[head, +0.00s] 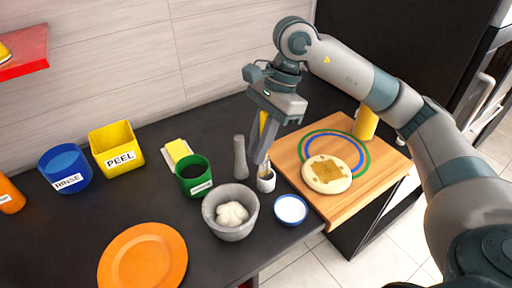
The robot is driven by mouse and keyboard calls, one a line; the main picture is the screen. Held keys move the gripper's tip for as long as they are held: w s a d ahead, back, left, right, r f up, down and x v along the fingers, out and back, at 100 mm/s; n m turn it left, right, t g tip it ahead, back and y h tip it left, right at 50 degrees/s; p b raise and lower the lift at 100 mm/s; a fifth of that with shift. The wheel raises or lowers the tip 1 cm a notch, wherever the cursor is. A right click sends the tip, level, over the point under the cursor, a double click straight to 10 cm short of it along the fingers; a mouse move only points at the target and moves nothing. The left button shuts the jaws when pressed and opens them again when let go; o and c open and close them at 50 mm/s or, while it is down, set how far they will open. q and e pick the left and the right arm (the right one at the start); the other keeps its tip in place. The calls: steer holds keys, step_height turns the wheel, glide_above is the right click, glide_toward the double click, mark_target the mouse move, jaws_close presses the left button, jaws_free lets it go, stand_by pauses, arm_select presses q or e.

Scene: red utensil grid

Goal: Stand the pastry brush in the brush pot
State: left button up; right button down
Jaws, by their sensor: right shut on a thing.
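My right gripper (262,152) points down above the counter, shut on a yellow-handled thing, which I take for the pastry brush (263,122). The yellow part shows between the fingers; its lower end is hidden or too small to make out. A green pot (194,187) with a dark inside and an unreadable label stands to the left. Which of the two is the brush pot is unclear. My left gripper is not in view.
A grey pestle (240,158) stands close left of the gripper. A grey mortar (231,226) holds a white lump. A blue-rimmed bowl (291,210), wooden board (333,210), yellow cylinder (366,123), orange plate (143,262), PEEL bin (118,158) and RINSE pot (67,182) surround it.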

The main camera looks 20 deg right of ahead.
steer(key=shift+s+d, duration=0.1)
steer(key=shift+d, duration=0.2)
steer(key=shift+b, duration=0.5)
steer(key=shift+s+d, duration=0.1)
steer(key=shift+s, duration=0.1)
stand_by(0.3)
